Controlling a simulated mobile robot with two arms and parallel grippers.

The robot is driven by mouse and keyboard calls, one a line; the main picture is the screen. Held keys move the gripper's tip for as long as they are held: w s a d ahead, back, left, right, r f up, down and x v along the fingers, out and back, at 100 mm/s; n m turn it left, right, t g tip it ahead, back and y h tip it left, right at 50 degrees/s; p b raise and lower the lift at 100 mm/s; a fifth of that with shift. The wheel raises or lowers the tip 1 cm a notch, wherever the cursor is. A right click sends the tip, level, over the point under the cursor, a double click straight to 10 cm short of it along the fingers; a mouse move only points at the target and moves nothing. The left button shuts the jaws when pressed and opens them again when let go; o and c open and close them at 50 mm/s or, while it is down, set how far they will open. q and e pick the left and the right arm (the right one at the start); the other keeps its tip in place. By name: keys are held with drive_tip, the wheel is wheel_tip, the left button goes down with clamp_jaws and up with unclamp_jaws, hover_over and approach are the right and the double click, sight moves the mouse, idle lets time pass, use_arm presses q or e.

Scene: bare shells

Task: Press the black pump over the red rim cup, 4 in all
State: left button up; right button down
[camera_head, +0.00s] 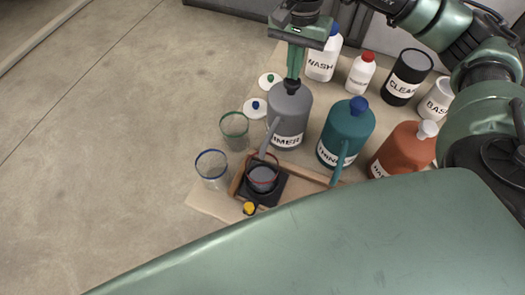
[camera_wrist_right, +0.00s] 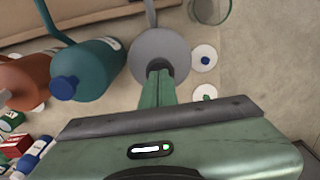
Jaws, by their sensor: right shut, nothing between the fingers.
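The grey bottle (camera_head: 289,108) with the black pump (camera_head: 290,87) stands on the tan sheet, and its label is partly hidden. Its grey spout reaches down toward the red rim cup (camera_head: 263,176), which sits on a dark square base and has grey content. My right gripper (camera_head: 292,76) is shut and empty, its fingertips pointing down right at the pump top; I cannot tell if they touch. In the right wrist view the fingers (camera_wrist_right: 157,84) overlap the top of the grey bottle (camera_wrist_right: 158,48) and hide part of the pump. My left gripper is not in view.
A teal bottle (camera_head: 346,131) and an orange bottle (camera_head: 402,146) with spouts stand to the right. A green rim cup (camera_head: 235,130) and blue rim cup (camera_head: 212,168) stand to the left. Several containers stand behind. Bare floor (camera_head: 100,150) lies left.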

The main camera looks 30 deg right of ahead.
drive_tip(key=shift+f+b, duration=1.3)
drive_tip(key=shift+f, duration=0.2)
drive_tip(key=shift+r, duration=0.2)
drive_tip(key=shift+r+p, duration=0.9)
drive_tip(key=shift+r, duration=0.6)
drive_tip(key=shift+f, duration=0.2)
